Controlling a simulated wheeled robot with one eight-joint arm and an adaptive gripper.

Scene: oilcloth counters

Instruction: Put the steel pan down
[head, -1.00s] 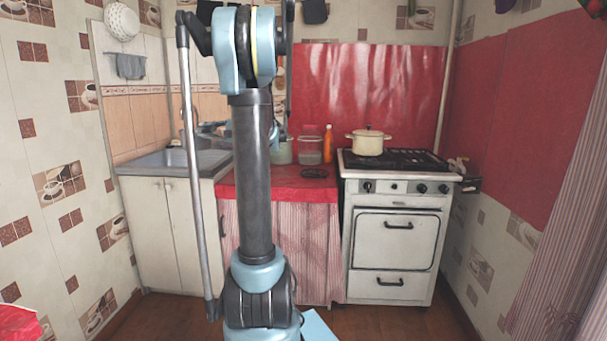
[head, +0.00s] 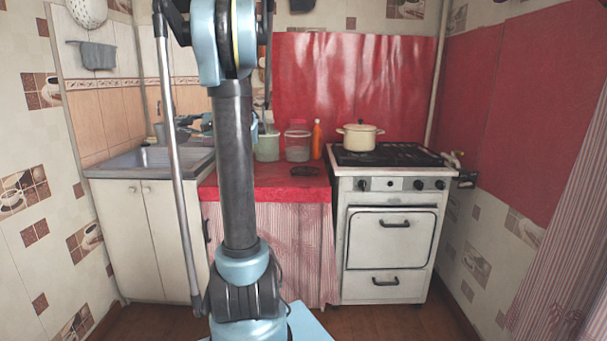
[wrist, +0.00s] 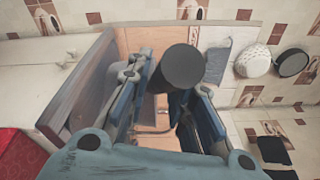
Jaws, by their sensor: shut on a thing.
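In the head view my gripper (head: 194,123) is small and partly behind my arm, level with the sink's back edge.
The grey sink (head: 150,160) is at the left. The red countertop (head: 270,192) holds a green container (head: 267,147), a clear jar (head: 297,143), an orange bottle (head: 317,140) and a dark object (head: 305,171). A cream pot (head: 359,136) stands on the stove (head: 390,225). The counter's front is mostly clear.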

